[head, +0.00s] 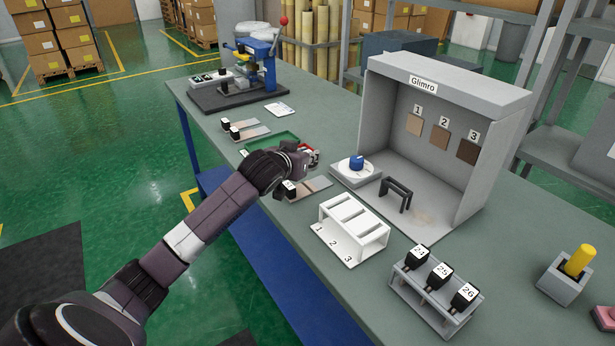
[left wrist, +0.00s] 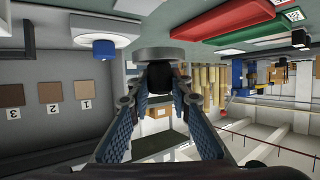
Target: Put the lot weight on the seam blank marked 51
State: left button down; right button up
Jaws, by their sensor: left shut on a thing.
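My left gripper (head: 308,156) is over the table, beyond the nearest strip. In the left wrist view, its fingers (left wrist: 160,88) are shut on the black knob of a grey disc-shaped weight (left wrist: 165,54). My arm and hand hide most of the weight in the head view. A flat strip (head: 318,184) with a black labelled block (head: 289,187) lies just below the gripper. Two similar strips (head: 250,134) with black blocks lie farther left. Their labels are too small to read, so I cannot tell which is 51. My right gripper is not in view.
A green tray (head: 285,138) lies behind my gripper. A white disc with a blue knob (head: 357,163) sits near the grey Glimro booth (head: 447,85). A white numbered rack (head: 355,232) and a rack of black blocks (head: 436,285) stand in front.

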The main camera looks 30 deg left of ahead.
aim_at(307, 187)
pick_arm(q)
jog(key=shift+f, duration=3.6)
jog(key=shift+f, duration=0.1)
jog(key=c, duration=1.8)
grip_release()
jog(key=shift+o, duration=0.2)
jog(key=v, duration=1.2)
jog(key=shift+s, duration=0.1)
